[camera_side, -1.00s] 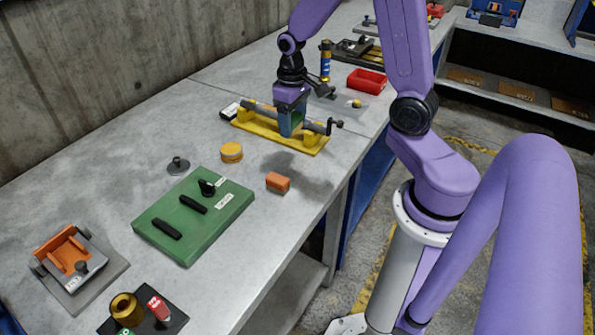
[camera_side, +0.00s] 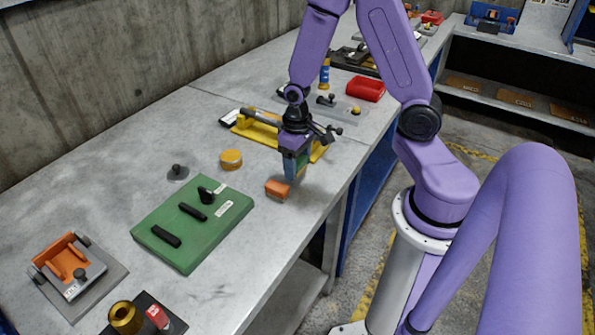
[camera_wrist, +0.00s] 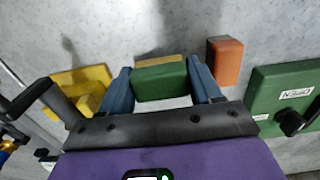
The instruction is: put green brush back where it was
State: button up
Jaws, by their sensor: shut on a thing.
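The green brush (camera_wrist: 160,80) is a small block with a green top and a tan underside, seen between my fingers in the wrist view. My gripper (camera_side: 295,172) is shut on it, one blue finger at each side. In the side view the brush is mostly hidden by the fingers, with only a little green showing. The gripper is just behind and right of an orange block (camera_side: 277,188), low over the bench; I cannot tell whether the brush touches the surface. The orange block also shows in the wrist view (camera_wrist: 225,60), right of the brush and apart from it.
A yellow fixture (camera_side: 258,130) with a dark bar stands behind my gripper. A green panel (camera_side: 185,250) with black handles lies front left. A round yellow tin (camera_side: 231,159) and a dark knob (camera_side: 177,172) sit near the wall side. The bench's right edge is close.

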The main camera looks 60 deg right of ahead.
aim_at(297, 171)
jog(key=shift+f, duration=1.45)
jog(key=o, duration=1.1)
jog(key=shift+f, duration=0.15)
notch_tip(297, 171, up, 11)
jog(key=shift+f, duration=0.1)
jog(key=shift+a+r, duration=0.1)
jog(key=shift+r, duration=0.65)
jog(key=s+a+r+n, duration=0.3)
jog(key=s+a+n, duration=0.2)
jog(key=s, duration=0.4)
jog(key=s+a+r+n, duration=0.3)
jog(key=s+a+n, duration=0.2)
jog(key=s+n, duration=0.2)
jog(key=shift+s+a+n, duration=0.2)
jog(key=shift+s+n, duration=0.1)
jog(key=shift+s, duration=0.65)
